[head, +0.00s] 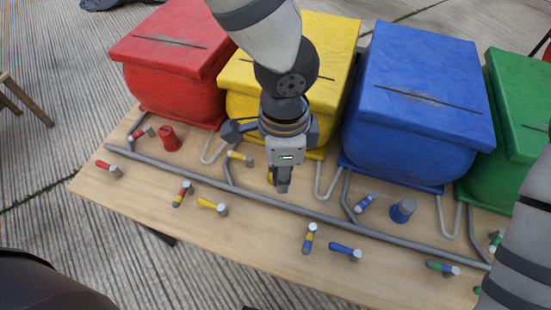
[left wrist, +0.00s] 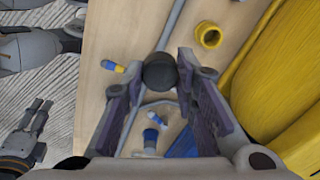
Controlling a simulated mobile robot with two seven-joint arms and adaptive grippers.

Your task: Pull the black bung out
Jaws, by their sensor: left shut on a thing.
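My left gripper (head: 283,182) hangs over the middle of the wooden board, in front of the yellow box. In the left wrist view, its fingers (left wrist: 160,80) are shut on the black bung (left wrist: 160,71), a dark rounded piece between the fingertips. A hollow yellow collar (left wrist: 208,36) stands on the board to the right of the bung. Its opening shows, and the bung appears apart from it. In the head view the gripper hides the bung and most of the collar. My right gripper (left wrist: 37,125) shows at the lower left of the left wrist view, apart from the board; its opening is unclear.
Red (head: 165,60), yellow (head: 330,50), blue (head: 420,90) and green (head: 515,110) boxes line the board's back. A grey pipe (head: 270,208) crosses the board (head: 275,240). Several coloured handles, a red fitting (head: 170,139) and a blue fitting (head: 402,211) stand around it.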

